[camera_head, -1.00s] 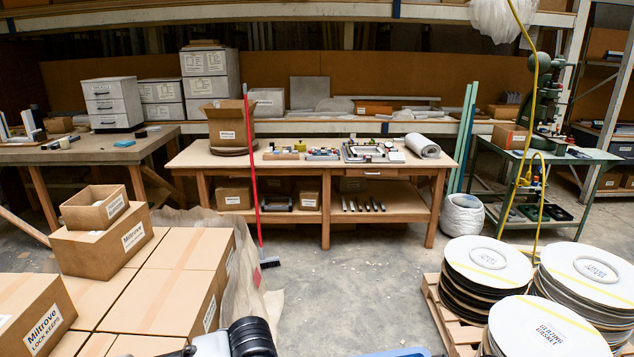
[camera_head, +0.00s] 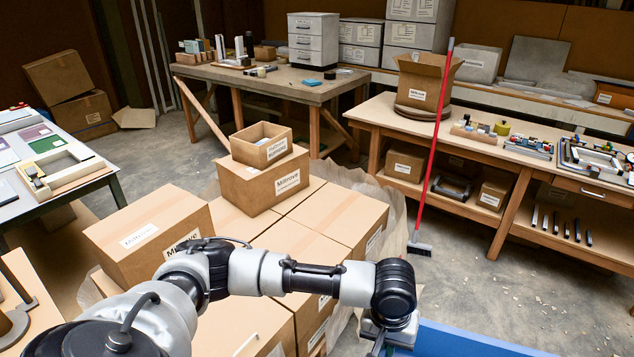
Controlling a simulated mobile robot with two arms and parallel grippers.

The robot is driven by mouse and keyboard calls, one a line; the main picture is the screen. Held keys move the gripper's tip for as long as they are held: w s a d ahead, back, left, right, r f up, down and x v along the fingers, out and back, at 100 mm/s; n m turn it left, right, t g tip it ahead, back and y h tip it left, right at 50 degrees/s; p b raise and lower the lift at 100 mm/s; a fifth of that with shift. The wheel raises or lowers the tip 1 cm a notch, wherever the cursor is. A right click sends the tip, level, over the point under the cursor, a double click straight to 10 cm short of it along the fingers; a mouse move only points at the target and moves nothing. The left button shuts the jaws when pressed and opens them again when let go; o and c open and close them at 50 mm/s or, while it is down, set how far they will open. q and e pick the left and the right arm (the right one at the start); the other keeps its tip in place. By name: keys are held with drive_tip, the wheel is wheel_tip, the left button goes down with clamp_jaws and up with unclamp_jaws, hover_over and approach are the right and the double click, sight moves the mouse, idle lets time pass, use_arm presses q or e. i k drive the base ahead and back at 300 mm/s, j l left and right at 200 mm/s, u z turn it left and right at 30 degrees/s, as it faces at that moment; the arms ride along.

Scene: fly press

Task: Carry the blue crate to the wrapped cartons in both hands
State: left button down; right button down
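The blue crate (camera_head: 470,343) shows at the bottom edge; only part of its rim and side is in view. My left arm comes in from the left, and my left gripper (camera_head: 380,343) points down at the crate's left end. Its fingertips are cut off by the frame, so I cannot tell whether it grips the rim. My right gripper is out of view. The wrapped cartons (camera_head: 318,240) stand stacked at the centre left, beyond my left arm, with loose brown wrapping around their base. A closed carton and a small open box sit on top.
A long workbench (camera_head: 505,150) with parts stands at the right, and another table (camera_head: 265,80) at the back. A red-handled broom (camera_head: 435,150) stands upright between the cartons and the workbench. A table with frames (camera_head: 60,165) is at the left.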

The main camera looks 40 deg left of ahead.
sight(326, 236)
drive_tip(key=i+u, duration=0.15)
drive_tip(key=i, duration=0.95)
drive_tip(key=i+u, duration=0.2)
drive_tip(key=i, duration=0.35)
drive_tip(key=i+l+u, duration=0.2)
drive_tip(key=i, duration=0.3)
drive_tip(key=i+u, duration=0.2)
drive_tip(key=u, duration=0.2)
drive_tip(key=i+u, duration=0.25)
drive_tip(key=u, duration=0.15)
drive_tip(key=i+u, duration=0.2)
drive_tip(key=u, duration=0.25)
drive_tip(key=i+u, duration=0.25)
drive_tip(key=u, duration=0.2)
drive_tip(key=i+u, duration=0.25)
drive_tip(key=u, duration=0.2)
